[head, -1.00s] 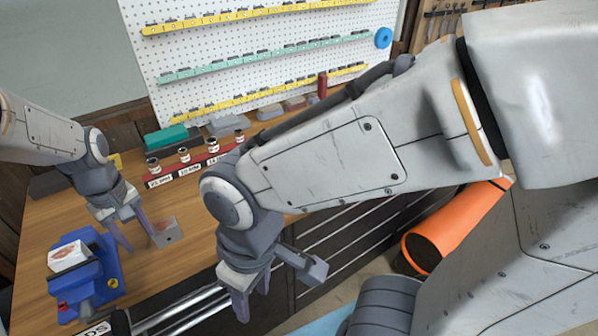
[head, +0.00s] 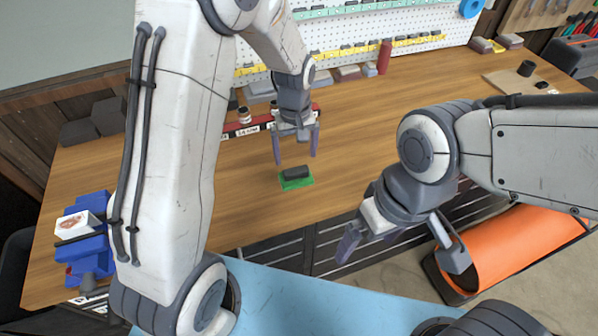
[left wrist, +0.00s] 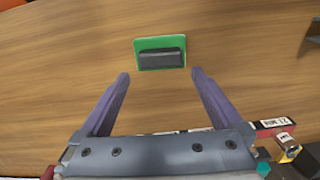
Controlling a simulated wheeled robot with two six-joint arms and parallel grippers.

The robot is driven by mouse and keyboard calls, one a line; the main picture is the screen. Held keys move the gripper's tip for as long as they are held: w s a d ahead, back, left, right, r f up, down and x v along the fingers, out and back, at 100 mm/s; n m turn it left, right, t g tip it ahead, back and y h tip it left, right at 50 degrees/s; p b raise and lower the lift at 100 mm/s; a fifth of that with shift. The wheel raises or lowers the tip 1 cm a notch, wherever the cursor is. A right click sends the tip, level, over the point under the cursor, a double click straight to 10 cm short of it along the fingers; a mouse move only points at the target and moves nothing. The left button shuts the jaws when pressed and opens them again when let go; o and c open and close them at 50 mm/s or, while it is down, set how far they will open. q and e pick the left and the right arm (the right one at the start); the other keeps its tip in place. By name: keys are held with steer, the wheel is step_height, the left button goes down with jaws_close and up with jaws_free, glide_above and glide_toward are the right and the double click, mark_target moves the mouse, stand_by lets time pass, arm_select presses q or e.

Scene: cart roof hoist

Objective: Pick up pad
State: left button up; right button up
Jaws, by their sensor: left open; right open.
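The pad is a green block with a dark grip on top (head: 296,179). It lies flat on the wooden workbench near its front edge. In the left wrist view the pad (left wrist: 160,64) sits just beyond and between the fingertips, untouched. My left gripper (head: 295,161) is open and empty, pointing down above the bench, just behind the pad in the head view; its fingers also show in the left wrist view (left wrist: 160,75). My right gripper (head: 402,254) is open and empty, out in front of the bench edge, right of the pad.
A blue vise (head: 88,240) holding a pale block stands at the bench's left end. A red rack with small jars (head: 245,118) is at the back, below the pegboard (head: 350,45). An orange tube (head: 510,245) lies at right. The bench (head: 400,100) right of the pad is clear.

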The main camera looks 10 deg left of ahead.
mark_target(296, 170)
arm_select(q)
steer(key=shift+d+f, duration=0.15)
steer(key=shift+f, duration=0.3)
steer(key=f+p, duration=0.1)
steer(key=f, duration=0.1)
steer(key=f+p, duration=0.1)
steer(key=f, duration=0.1)
steer(key=shift+s+f, duration=0.2)
steer(key=shift+f, duration=0.5)
steer(key=shift+c, duration=0.3)
steer(key=c, duration=1)
